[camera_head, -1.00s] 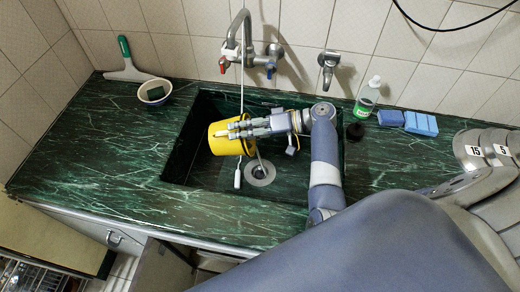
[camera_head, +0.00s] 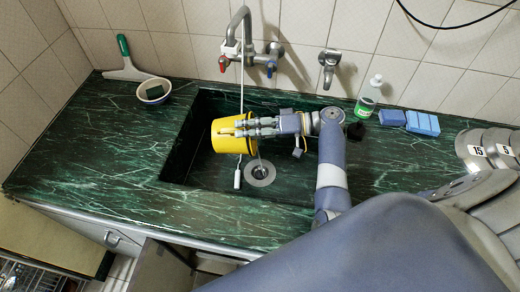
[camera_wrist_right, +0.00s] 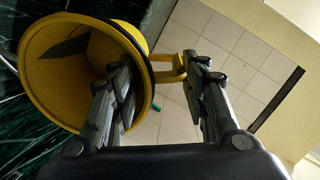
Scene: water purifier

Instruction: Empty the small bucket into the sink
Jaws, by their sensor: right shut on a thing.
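The small yellow bucket (camera_head: 222,144) is held over the sink (camera_head: 285,192), tilted on its side. My right gripper (camera_head: 240,128) is shut on it, coming from the right. In the right wrist view the bucket (camera_wrist_right: 42,88) shows its open mouth, with a dark patch inside. There, one finger of my right gripper (camera_wrist_right: 160,85) reaches over the bucket's mouth and the other is outside it, with a yellow handle loop between them. No water is visible flowing out. The sink's drain (camera_head: 260,172) is to the lower right of the bucket. My left gripper is not in view.
A tap with red and blue knobs (camera_head: 250,62) stands behind the sink, with a white cord hanging into the basin. A bowl (camera_head: 153,92) and a squeegee (camera_head: 124,62) are at the left. A green bottle (camera_head: 367,98) and blue sponges (camera_head: 422,123) are at the right.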

